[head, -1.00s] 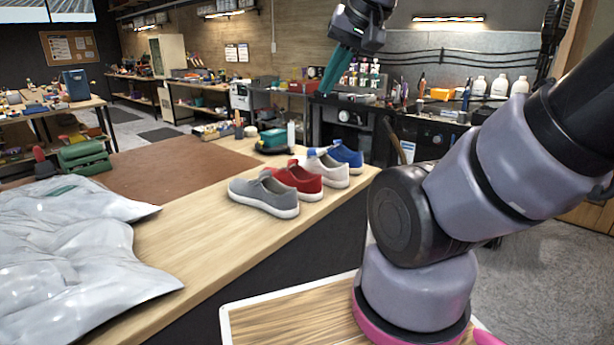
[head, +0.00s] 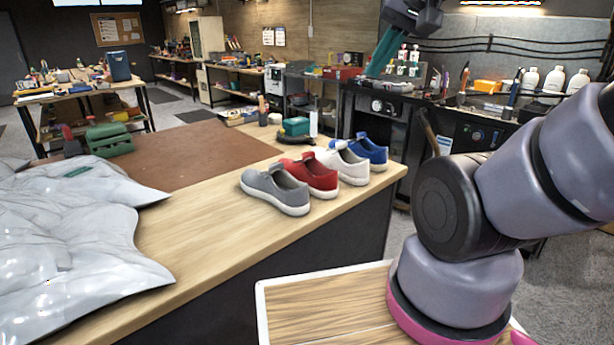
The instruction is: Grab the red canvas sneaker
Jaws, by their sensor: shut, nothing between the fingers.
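The red canvas sneaker (head: 314,175) sits on the wooden workbench (head: 205,235), with a white sole. It stands in a row between a grey sneaker (head: 276,191) in front on its left and a white sneaker (head: 343,163) behind on its right. A blue sneaker (head: 369,150) is at the far end of the row. My gripper (head: 384,54), with teal fingers, is raised at the top of the view, well above and behind the sneakers. Its fingers look closed together and hold nothing.
Crumpled silvery plastic bags (head: 75,240) cover the bench's left part. A brown mat (head: 165,155), a green case (head: 108,140) and a teal box (head: 297,126) lie behind. The bench in front of the sneakers is bare. A wooden board (head: 330,310) is at the bottom.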

